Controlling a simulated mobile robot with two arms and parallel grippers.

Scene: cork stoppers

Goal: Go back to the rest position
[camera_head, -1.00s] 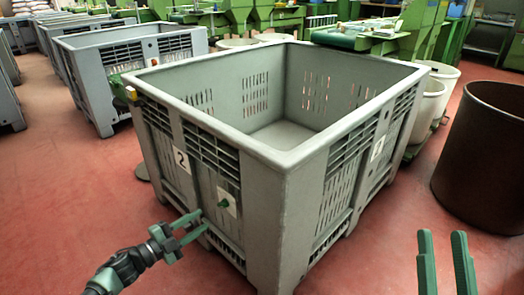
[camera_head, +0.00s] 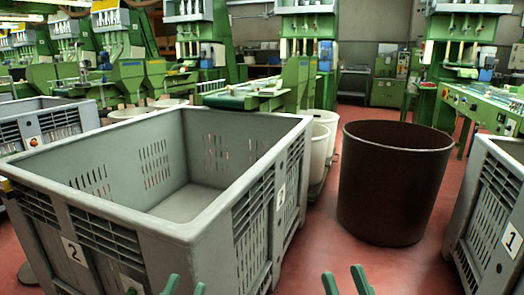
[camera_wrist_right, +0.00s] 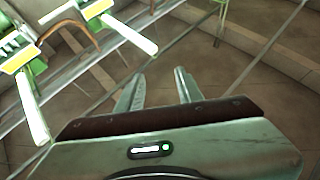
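My left gripper (camera_head: 185,284) shows only its green fingertips at the bottom edge of the head view, in front of the large grey crate (camera_head: 250,119). The tips are apart with nothing between them. My right gripper (camera_head: 345,281) also shows at the bottom edge, over the red floor right of the crate. Its fingers are apart and empty, as the right wrist view also shows (camera_wrist_right: 157,88). The crate stands open and empty, with a number 2 label (camera_head: 74,251) on its front left side.
A dark brown round bin (camera_head: 390,190) stands right of the crate. Another grey crate (camera_head: 495,215) with a number 1 label is at the right edge. White tubs (camera_head: 322,150) stand behind. Green machines (camera_head: 300,85) line the back. Red floor (camera_head: 320,240) is free between crate and bin.

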